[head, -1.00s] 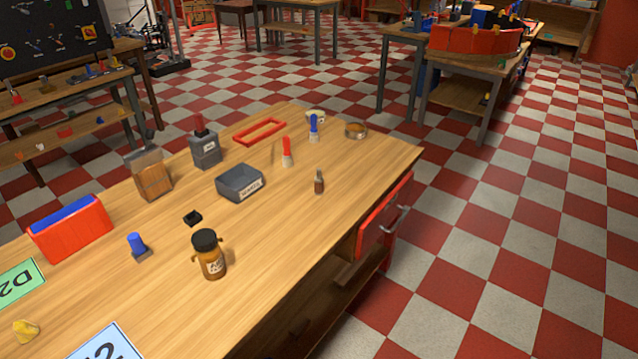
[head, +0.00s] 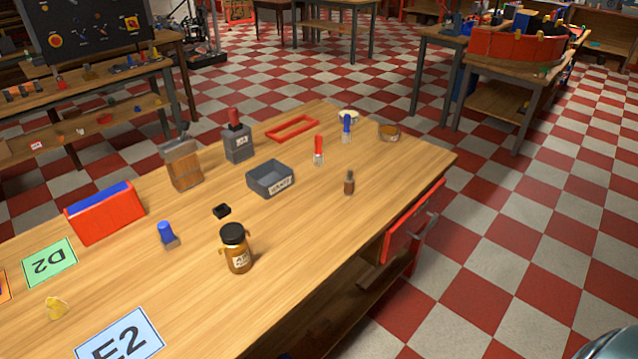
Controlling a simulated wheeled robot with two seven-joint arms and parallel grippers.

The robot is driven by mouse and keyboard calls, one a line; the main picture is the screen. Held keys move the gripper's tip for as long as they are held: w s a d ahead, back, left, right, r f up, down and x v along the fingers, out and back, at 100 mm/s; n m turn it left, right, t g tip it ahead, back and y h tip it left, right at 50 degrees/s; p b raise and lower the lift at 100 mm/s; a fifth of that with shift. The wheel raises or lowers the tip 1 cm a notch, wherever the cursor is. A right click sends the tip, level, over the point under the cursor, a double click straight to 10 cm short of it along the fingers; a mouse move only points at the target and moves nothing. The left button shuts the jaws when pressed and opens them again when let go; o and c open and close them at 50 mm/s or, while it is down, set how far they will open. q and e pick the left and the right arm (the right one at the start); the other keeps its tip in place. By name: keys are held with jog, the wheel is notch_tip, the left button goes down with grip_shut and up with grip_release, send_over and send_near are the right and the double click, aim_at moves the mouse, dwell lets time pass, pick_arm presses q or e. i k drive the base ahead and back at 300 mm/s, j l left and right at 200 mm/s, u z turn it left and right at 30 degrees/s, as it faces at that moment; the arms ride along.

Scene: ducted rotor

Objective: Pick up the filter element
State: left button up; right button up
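No part in the head view is plainly marked as the filter element. A red block with a blue top (head: 104,212) at the left of the wooden table could be it, but I cannot tell for sure. It stands on the tabletop, apart from other things. A thin red rectangular frame (head: 292,129) lies flat near the table's back edge. Neither gripper is in view. A grey rounded piece shows at the lower right corner, with no fingers visible.
The wooden table (head: 300,225) also holds an amber jar (head: 238,252), a grey bin (head: 270,185), a wooden-bodied block (head: 185,172), a blue-topped piece (head: 167,236) and labelled cards D2 (head: 49,262) and E2 (head: 118,338). A red drawer (head: 408,228) is at the right side. Checkered floor lies clear to the right.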

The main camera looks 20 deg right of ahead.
aim_at(349, 179)
jog(key=l+u, duration=0.3)
jog(key=i+l+u, duration=0.1)
jog(key=l+u, duration=0.2)
jog(key=l, duration=0.15)
jog(key=l+u, duration=0.25)
jog(key=l, duration=0.65)
jog(key=k+l+u, duration=0.2)
jog(key=l, duration=1.45)
jog(key=k+l, duration=0.1)
jog(key=l, duration=1.5)
jog(key=k+u, duration=0.05)
